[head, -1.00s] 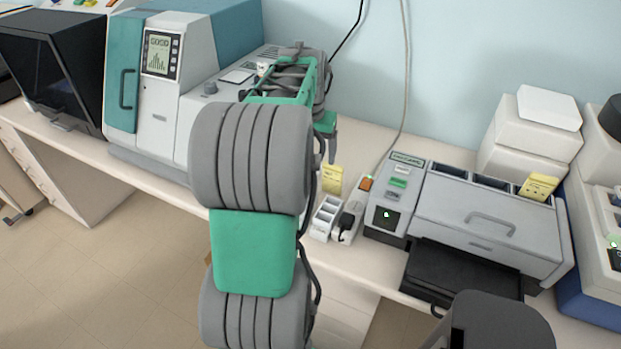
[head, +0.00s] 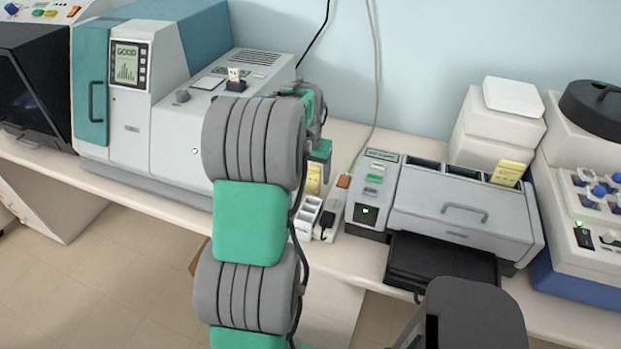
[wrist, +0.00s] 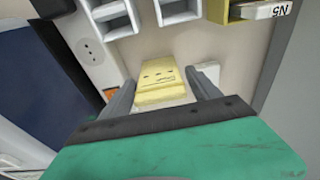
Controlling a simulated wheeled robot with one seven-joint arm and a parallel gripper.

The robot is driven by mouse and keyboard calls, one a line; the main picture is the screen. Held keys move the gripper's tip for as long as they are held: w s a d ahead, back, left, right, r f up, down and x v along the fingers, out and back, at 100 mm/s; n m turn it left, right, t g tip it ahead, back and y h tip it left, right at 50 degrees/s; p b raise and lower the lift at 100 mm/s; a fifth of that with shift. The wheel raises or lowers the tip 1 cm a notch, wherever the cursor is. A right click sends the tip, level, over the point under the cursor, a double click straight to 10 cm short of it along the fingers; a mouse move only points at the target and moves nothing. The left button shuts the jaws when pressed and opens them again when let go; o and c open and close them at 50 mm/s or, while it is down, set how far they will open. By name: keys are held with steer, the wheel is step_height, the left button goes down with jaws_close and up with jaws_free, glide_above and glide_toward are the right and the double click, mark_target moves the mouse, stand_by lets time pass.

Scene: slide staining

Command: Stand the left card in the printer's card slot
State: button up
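The left card (head: 313,180) is yellow and stands on the bench, left of the printer (head: 460,205), partly hidden by my arm in the head view. In the wrist view the yellow card (wrist: 158,76) has small printed marks and lies between the two fingers of my gripper (wrist: 160,86). The fingers are spread, one on each side of the card; narrow gaps seem to show. The printer's top has dark slots (head: 425,163) in a row. A second yellow card (head: 508,173) stands tilted in the rightmost one.
A white compartment holder (head: 307,216) and a power strip (head: 330,220) with a black plug stand close to the card. A large machine (head: 180,130) is at left. White boxes (head: 500,125) stand behind the printer. The printer's black tray (head: 440,265) juts out in front.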

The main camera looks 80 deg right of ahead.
steer(key=shift+r, duration=0.1)
steer(key=c, duration=1.3)
